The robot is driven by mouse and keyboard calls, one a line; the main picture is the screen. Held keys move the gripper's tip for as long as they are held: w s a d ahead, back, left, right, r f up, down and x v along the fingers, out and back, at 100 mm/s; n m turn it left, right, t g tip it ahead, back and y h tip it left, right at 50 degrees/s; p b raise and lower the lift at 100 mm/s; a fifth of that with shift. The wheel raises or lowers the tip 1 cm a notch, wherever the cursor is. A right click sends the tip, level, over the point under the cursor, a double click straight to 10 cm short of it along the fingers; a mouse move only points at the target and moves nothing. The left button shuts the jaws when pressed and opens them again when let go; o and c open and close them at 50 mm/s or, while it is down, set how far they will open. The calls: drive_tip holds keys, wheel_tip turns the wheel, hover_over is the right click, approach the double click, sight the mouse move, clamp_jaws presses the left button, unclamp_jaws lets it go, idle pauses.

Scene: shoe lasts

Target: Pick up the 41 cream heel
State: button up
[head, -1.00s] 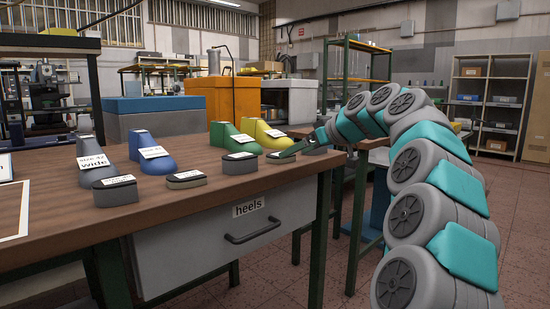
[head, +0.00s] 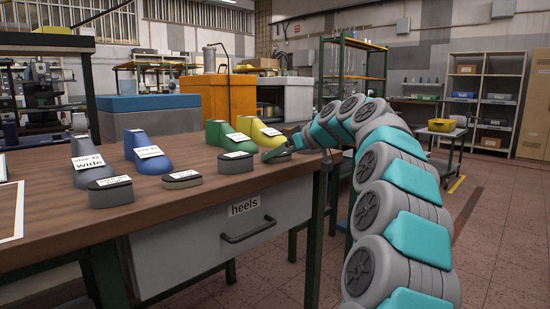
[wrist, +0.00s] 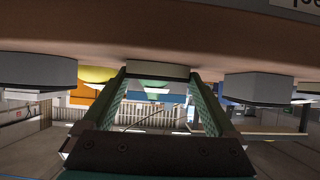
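Several low grey heels with white labels lie in a row along the bench front. Their label text is too small to read, and I cannot tell which is the 41 cream heel. In the head view one heel (head: 236,163) lies just left of my gripper (head: 272,154), with another heel (head: 181,180) and a heel (head: 110,191) further left. A heel behind my gripper is partly hidden. In the wrist view, which looks upside down, my gripper (wrist: 158,80) is open. A greenish-grey heel (wrist: 158,71) shows in the gap between its fingertips; contact is not visible.
Blue lasts (head: 147,153), a green last (head: 230,138) and a yellow last (head: 258,132) stand behind the heels on the wooden bench (head: 60,222). Neighbouring heels flank the fingers in the wrist view, left (wrist: 38,70) and right (wrist: 258,88). A drawer (head: 200,250) marked "heels" is below.

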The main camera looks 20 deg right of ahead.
drive_tip(key=c, duration=0.6)
drive_tip(key=shift+r, duration=0.2)
wheel_tip(320, 180, up, 6)
drive_tip(key=shift+r+p, duration=0.1)
drive_tip(key=shift+p, duration=0.45)
drive_tip(key=shift+r+p, duration=0.95)
drive_tip(key=shift+r, duration=0.65)
